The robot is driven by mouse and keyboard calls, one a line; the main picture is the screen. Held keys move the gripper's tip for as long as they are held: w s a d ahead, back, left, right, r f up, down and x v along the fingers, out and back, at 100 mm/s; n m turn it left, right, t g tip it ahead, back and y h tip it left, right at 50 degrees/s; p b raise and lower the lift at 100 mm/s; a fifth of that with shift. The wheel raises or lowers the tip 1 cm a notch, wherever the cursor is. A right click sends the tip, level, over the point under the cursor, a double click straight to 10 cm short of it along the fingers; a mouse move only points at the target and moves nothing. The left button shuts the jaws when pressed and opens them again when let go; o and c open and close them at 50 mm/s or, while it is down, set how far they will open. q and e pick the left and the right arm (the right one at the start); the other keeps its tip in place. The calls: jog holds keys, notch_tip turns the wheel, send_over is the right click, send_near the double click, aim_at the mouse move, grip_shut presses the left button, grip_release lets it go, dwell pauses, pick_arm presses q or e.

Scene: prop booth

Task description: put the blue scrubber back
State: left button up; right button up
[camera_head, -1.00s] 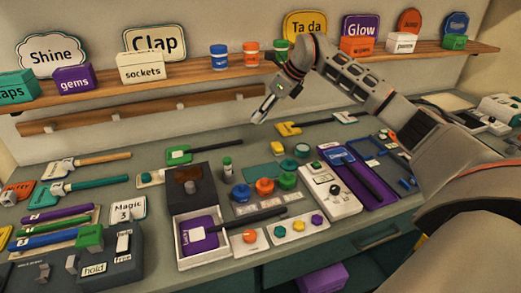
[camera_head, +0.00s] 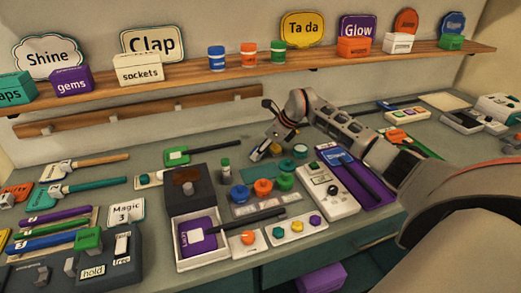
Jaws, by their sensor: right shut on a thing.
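Another blue-headed tool (camera_head: 386,106) with a dark handle lies farther back, near the wall. My right gripper (camera_head: 260,153) points down, low over the back middle of the table, left of the purple tray and apart from both blue tools. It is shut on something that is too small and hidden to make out. My left gripper is not in view.
A green-headed tool (camera_head: 178,156) lies left of my right gripper. Blue, orange and green knobs (camera_head: 263,187) and a white switch panel (camera_head: 335,190) stand in front. A purple-headed tool (camera_head: 198,235) rests in a white box. A wooden shelf (camera_head: 300,58) carries bins and cups.

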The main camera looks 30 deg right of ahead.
jog(key=o, duration=0.8)
jog(key=shift+f, duration=0.1)
jog(key=shift+s+d+r, duration=0.15)
jog(key=shift+d+r, duration=0.05)
jog(key=shift+r, duration=0.35)
jog(key=b+v, duration=0.1)
jog(key=v, duration=1)
jog(key=shift+s, duration=0.15)
jog(key=shift+s+f, duration=0.1)
